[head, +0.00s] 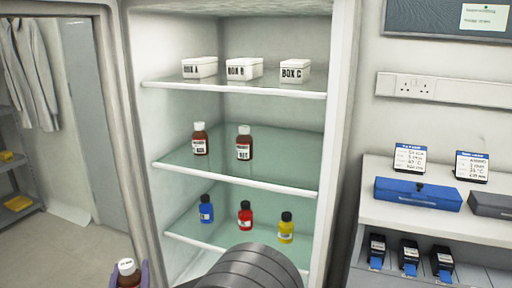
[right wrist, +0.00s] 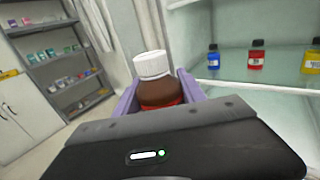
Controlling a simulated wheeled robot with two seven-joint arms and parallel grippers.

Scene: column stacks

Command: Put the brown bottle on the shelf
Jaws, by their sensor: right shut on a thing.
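A brown bottle with a white cap (head: 127,268) is at the bottom left of the head view, in front of the cabinet's left side. It shows larger in the right wrist view (right wrist: 157,88), upright or nearly so, with a red label edge low down. My right gripper (right wrist: 155,95) has its purple fingers shut on this bottle, one on each side. The middle shelf (head: 240,172) holds two similar brown bottles, one at left (head: 200,139) and one near the centre (head: 244,143), with bare room to the right. My left gripper is out of view.
The top shelf (head: 234,89) holds three white boxes. The lower shelf holds a blue bottle (head: 206,209), a red bottle (head: 245,214) and a yellow bottle (head: 286,227). My dark arm link covers part of the cabinet's bottom. A counter with a blue case (head: 417,194) stands right.

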